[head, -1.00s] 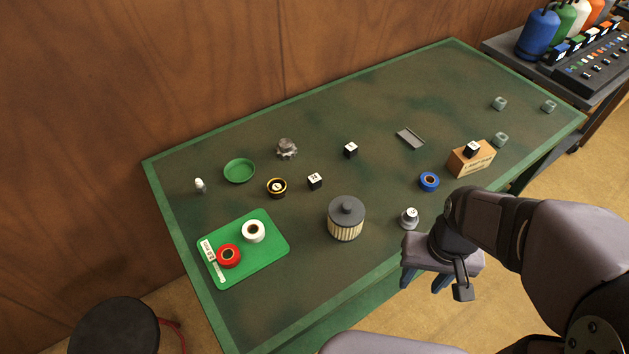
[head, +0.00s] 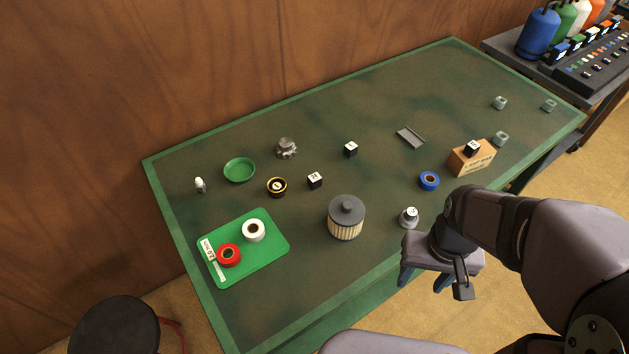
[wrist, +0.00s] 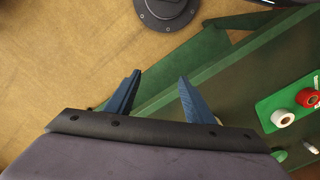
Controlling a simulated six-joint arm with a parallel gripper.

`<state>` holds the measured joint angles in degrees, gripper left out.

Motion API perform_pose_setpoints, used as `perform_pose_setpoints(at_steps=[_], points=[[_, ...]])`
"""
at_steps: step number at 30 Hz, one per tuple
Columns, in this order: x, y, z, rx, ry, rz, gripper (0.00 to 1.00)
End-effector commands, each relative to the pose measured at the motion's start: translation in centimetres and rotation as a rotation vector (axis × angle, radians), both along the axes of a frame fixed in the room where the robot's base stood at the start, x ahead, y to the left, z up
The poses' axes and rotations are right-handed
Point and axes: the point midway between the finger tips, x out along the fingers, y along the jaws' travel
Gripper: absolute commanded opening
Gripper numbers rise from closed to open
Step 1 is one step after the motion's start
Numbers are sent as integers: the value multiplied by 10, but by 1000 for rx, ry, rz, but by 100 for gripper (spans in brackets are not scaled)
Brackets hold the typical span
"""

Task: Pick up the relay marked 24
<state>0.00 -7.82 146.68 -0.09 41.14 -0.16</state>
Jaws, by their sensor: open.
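Three small black relay cubes with white marked tops show in the head view. One relay (head: 315,181) stands mid-table, left of centre, with what looks like a two-digit mark, too small to read surely. Another relay (head: 350,149) stands farther back to its right. A third relay (head: 472,148) sits on top of a cardboard box (head: 470,162) at the right. My gripper (head: 422,280) is open and empty beyond the table's front edge, well apart from all three. In the wrist view my gripper (wrist: 160,78) shows two blue fingers spread apart, with nothing between them.
A ribbed filter (head: 346,222) and a small grey-based piece (head: 409,217) stand near the front edge. A blue tape roll (head: 429,181), a black-yellow roll (head: 277,187), a green dish (head: 239,170) and a green mat (head: 263,264) with two rolls also lie on the table.

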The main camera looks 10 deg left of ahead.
Motion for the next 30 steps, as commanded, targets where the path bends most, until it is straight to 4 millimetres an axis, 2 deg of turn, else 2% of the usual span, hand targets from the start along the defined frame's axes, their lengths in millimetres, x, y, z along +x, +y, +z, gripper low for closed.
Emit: perform_pose_setpoints(at_steps=[8, 19, 26, 30], points=[[1, 0, 5, 0, -2, 0, 48], [3, 1, 52, 1, -7, 4, 48], [47, 19, 51, 16, -45, 93, 48], [81, 37, 53, 27, -81, 164, 48]])
